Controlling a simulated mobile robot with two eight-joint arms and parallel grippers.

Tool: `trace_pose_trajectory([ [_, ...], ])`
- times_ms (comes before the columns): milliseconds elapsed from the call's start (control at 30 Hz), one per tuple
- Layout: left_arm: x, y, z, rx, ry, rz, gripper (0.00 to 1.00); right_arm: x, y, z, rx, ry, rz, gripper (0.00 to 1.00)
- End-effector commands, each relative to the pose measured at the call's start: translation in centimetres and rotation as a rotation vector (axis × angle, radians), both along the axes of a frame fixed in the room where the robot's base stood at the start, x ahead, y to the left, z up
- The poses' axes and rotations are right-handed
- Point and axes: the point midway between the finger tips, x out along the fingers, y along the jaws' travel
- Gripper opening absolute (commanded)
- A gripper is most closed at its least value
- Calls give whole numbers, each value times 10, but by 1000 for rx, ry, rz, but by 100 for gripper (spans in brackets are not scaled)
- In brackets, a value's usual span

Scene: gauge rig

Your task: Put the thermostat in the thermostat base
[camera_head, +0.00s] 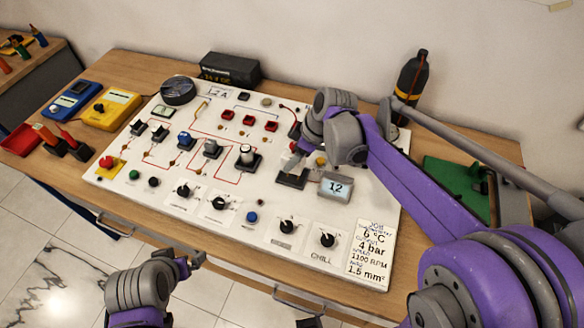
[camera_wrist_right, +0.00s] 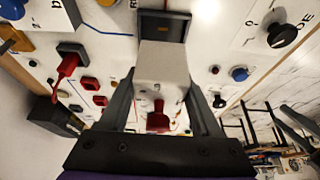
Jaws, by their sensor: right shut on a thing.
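The thermostat, a pale block (camera_wrist_right: 160,65), is between the two fingers of my right gripper (camera_wrist_right: 163,100), which is shut on it. A red knob-like part (camera_wrist_right: 158,118) shows at its near end. The dark thermostat base (camera_wrist_right: 178,22) lies just beyond the block in the right wrist view. In the head view the base (camera_head: 291,180) is on the white panel, below my right gripper (camera_head: 298,155). I cannot tell whether block and base touch. My left gripper (camera_head: 190,264) is off the table's front edge, away from the panel; its jaw opening is unclear.
The white panel (camera_head: 225,255) carries several knobs, switches and red connectors. A display box reading 12 (camera_head: 336,187) stands right beside the base. A dark bottle (camera_head: 411,80) and a black box (camera_head: 230,69) stand behind. Yellow (camera_head: 110,107) and blue meters (camera_head: 73,99) are at left.

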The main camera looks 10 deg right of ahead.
Motion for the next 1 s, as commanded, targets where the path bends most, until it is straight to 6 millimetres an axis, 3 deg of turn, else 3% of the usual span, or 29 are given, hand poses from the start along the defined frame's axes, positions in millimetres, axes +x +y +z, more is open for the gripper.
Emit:
trace_pose_trajectory([
  [367, -2, 0, -5, 0, 3, 0, 100, 0, 0, -44, 0, 0, 0, 0],
  [767, -3, 0, -8, 0, 6, 0, 100, 0, 0, -50, 1, 1, 0, 0],
  [800, -3, 0, -8, 0, 6, 0, 100, 0, 0, -51, 1, 1, 0, 66],
  [967, -3, 0, -7, 0, 5, 0, 100, 0, 0, -50, 0, 0, 1, 95],
  [1000, -3, 0, -7, 0, 5, 0, 100, 0, 0, -50, 0, 0, 1, 95],
])
